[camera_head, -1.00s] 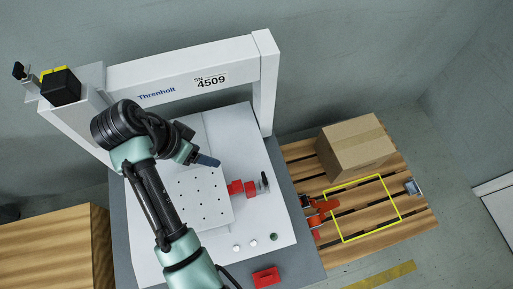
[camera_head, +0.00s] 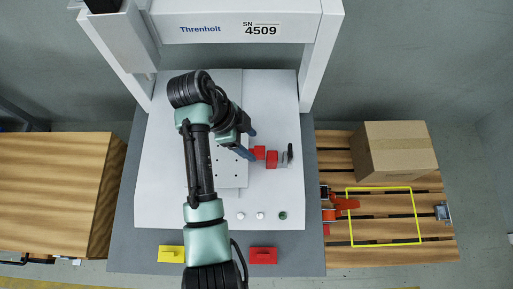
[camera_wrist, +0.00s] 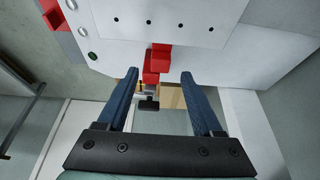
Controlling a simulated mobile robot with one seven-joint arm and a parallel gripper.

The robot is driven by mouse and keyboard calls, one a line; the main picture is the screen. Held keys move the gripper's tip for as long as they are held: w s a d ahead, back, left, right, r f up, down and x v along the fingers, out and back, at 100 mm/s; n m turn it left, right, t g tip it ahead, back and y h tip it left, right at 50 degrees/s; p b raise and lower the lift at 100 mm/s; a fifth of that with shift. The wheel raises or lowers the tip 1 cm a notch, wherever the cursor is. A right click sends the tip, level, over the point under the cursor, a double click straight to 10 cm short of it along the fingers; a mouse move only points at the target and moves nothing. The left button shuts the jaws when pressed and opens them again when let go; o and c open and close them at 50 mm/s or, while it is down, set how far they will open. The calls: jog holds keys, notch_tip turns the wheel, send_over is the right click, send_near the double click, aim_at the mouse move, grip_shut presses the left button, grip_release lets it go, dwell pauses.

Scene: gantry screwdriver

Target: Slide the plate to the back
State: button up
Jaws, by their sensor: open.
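The light grey plate (camera_head: 231,172) with small dark holes lies on the white machine bed, under the gantry. A red block (camera_head: 258,153) sits at its right edge, with another red block (camera_head: 271,160) just right of it. The plate also shows at the top of the wrist view (camera_wrist: 185,12). My gripper (camera_head: 252,143) has its blue fingers apart, close to the left red block. In the wrist view the red block (camera_wrist: 161,52) appears beyond the open fingers (camera_wrist: 160,74), roughly between them. Nothing is held. My arm hides the plate's left part.
The white gantry beam (camera_head: 230,27) spans the back, with posts on both sides. A small black-handled part (camera_head: 290,154) stands right of the red blocks. Yellow (camera_head: 171,254) and red (camera_head: 263,255) boxes are at the front edge. A cardboard box (camera_head: 398,150) sits on the right pallet.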

aim_at(258, 151)
jog(key=shift+b+x, duration=0.4)
jog(key=shift+x, duration=1.85)
grip_shut()
